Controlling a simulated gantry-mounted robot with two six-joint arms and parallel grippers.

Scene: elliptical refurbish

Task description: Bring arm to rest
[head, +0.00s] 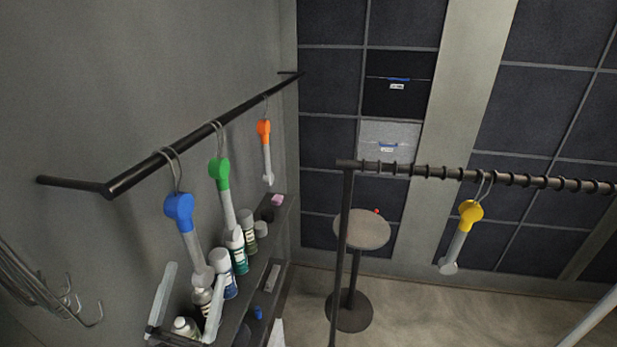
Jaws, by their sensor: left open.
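My left gripper (192,276) is at the lower left, its two pale fingers spread apart. It is open, with the lower end of the blue-topped grey piece (180,208) and some bottles showing between or behind its fingers; I cannot tell whether they touch. That piece hangs by a wire hook from the black wall rail (190,144). A green-topped piece (220,172) and an orange-topped piece (264,132) hang farther along the same rail. A yellow-topped piece (469,213) hangs from the ringed rail (540,181) at the right. My right gripper is out of view.
Bottles (237,250) stand on a dark wall shelf (257,268) by my left gripper. A round stool (362,229) with a small red item on it stands behind the rail's post (342,270). Wire hooks (72,298) hang at lower left. The floor (440,305) at right centre is clear.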

